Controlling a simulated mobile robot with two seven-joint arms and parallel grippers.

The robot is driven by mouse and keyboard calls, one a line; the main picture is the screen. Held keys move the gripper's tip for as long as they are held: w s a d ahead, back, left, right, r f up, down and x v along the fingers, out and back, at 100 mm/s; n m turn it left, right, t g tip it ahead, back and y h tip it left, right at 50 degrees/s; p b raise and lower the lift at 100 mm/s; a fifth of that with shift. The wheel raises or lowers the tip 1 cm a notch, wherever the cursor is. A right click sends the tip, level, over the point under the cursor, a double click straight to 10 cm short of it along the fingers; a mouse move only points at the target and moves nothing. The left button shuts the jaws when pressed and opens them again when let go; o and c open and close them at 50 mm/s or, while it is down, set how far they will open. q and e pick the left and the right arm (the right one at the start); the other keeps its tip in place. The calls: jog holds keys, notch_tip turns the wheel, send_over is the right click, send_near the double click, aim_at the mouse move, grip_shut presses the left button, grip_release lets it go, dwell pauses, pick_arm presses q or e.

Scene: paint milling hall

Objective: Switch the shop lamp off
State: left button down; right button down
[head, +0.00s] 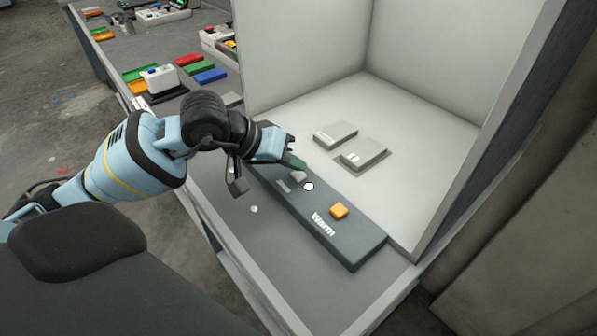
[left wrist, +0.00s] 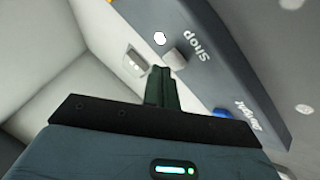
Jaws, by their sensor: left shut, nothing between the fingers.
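The dark control panel (head: 345,245) lies along the front of the light booth. Its grey Shop switch (head: 298,176) also shows in the left wrist view (left wrist: 173,59) beside the "Shop" lettering. A bright white round spot (head: 308,186) sits beside this switch; it shows in the left wrist view too (left wrist: 160,38). My left gripper (head: 296,163) is shut and empty, its fingertips close to the grey switch; I cannot tell whether they touch it. In the left wrist view the closed fingers (left wrist: 160,85) point towards the switch. My right gripper is not in view.
Two flat grey-green pieces (head: 364,154) lie on the booth floor. The booth's side walls stand close by. Coloured blocks (head: 195,65) and devices lie on the bench at left.

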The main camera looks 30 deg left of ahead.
aim_at(292, 176)
pick_arm(q)
jog(key=shift+f+b, duration=0.4)
jog(key=shift+f, duration=0.05)
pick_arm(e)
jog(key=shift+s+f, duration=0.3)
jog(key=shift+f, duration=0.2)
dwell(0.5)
pick_arm(q)
jog(key=shift+r, duration=0.15)
jog(key=shift+r+p, duration=0.35)
jog(key=shift+r, duration=0.45)
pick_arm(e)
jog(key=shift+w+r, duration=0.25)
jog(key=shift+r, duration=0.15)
pick_arm(q)
jog(key=shift+r, duration=0.1)
